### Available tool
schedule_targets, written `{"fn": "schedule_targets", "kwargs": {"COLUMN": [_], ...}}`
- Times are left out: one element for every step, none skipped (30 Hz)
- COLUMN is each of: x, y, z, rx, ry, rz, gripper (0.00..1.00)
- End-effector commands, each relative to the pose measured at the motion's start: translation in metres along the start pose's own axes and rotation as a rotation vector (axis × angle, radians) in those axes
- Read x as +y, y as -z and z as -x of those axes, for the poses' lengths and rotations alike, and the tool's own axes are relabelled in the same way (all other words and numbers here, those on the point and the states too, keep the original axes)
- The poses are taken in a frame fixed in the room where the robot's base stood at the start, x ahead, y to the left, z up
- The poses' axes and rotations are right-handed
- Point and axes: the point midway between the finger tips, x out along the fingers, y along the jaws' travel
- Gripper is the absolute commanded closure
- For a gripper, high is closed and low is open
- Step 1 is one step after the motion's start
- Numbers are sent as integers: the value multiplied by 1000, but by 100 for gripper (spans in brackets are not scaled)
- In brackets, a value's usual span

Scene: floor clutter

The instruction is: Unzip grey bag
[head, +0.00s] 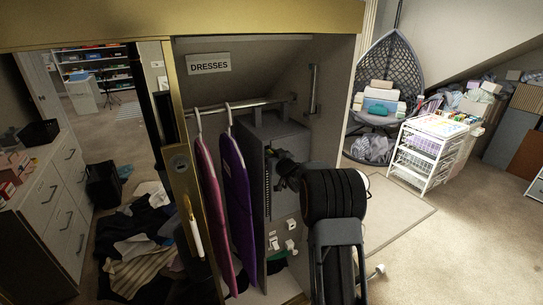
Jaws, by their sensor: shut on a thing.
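The grey bag (287,134) hangs upright in the closet, a tall boxy shape below the rail at the right of the hanging garments. A dark toothed strip, which looks like its zip (268,192), runs down its front left edge. My gripper (275,170) is at the upper part of this strip, against the front of the bag, and is shut on it. The fingertips are small and dark, and the zip pull cannot be made out. My black arm comes in from the lower right and covers the bag's right side.
A pink garment cover (212,205) and a purple one (237,190) hang just left of the bag. The closet's wooden door edge (184,190) stands further left, with clothes (140,245) heaped beyond it. A white drawer cart (425,160) stands at right; carpet there is open.

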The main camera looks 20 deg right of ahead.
Motion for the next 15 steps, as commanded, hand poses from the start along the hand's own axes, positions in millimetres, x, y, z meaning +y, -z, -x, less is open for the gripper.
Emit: {"fn": "schedule_targets", "kwargs": {"x": [0,0,0,0,0,0,0,0,0,0,0,0,0,0,0], "y": [-1,-2,-4,-6,-8,-12,-16,-19,-25,-30,-35,-43,-49,-56,-66], "z": [0,0,0,0,0,0,0,0,0,0,0,0,0,0,0], "rx": [0,0,0,0,0,0,0,-1,-1,-1,-1,-1,-1,0,0], "ry": [0,0,0,0,0,0,0,0,0,0,0,0,0,1,1], "rz": [0,0,0,0,0,0,0,-1,-1,-1,-1,-1,-1,0,0], "gripper": [100,100,100,100,100,100,100,100,100,100,100,100,100,100,100]}}
